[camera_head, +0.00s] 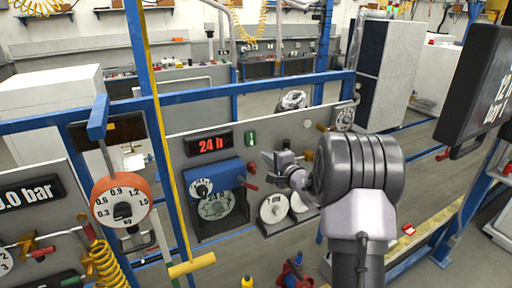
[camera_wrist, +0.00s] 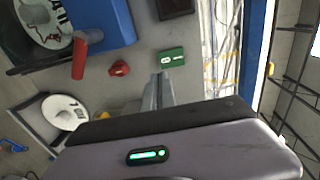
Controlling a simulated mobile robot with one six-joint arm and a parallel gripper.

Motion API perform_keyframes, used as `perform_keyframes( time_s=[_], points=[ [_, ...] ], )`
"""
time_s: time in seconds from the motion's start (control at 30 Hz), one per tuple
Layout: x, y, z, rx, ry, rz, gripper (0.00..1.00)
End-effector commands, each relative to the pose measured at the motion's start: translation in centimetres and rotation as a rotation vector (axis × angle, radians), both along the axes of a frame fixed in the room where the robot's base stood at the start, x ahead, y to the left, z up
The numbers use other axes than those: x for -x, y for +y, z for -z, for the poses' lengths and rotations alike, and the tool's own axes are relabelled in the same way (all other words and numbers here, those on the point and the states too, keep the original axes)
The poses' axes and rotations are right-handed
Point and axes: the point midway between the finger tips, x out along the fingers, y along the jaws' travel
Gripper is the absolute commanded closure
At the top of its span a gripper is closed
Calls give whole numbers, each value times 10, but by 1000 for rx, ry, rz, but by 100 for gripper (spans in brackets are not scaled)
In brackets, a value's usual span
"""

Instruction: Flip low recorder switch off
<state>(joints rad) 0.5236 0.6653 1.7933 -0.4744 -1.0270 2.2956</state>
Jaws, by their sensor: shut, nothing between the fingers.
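The recorder is a blue box with a round paper chart (camera_head: 216,206), under a red "24 h" display (camera_head: 208,143) on a grey panel. A small green switch (camera_head: 251,138) with a white mark sits right of the display; it also shows in the wrist view (camera_wrist: 171,57). A red knob (camera_head: 252,168) is below it, also in the wrist view (camera_wrist: 119,68). I cannot tell which of these is the low switch. My gripper (camera_head: 268,157) is shut and empty in front of the panel. In the wrist view its fingertips (camera_wrist: 163,76) appear just beside the green switch; contact is unclear.
A red-handled lever (camera_wrist: 80,55) sticks out beside the blue box. Two white discs (camera_head: 273,209) on a dark-edged holder lie below. A yellow pole with a T-handle (camera_head: 191,265) stands left. An orange-rimmed dial (camera_head: 121,202) is further left.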

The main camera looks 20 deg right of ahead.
Motion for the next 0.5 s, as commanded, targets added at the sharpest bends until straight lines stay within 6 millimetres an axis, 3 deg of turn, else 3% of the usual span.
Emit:
perform_keyframes(
  time_s=[0.3, 0.5],
  points=[
    [-64, 3, 7, 1, 0, -1, 100],
    [-84, 3, 10, 0, -1, 1, 100]
  ],
)
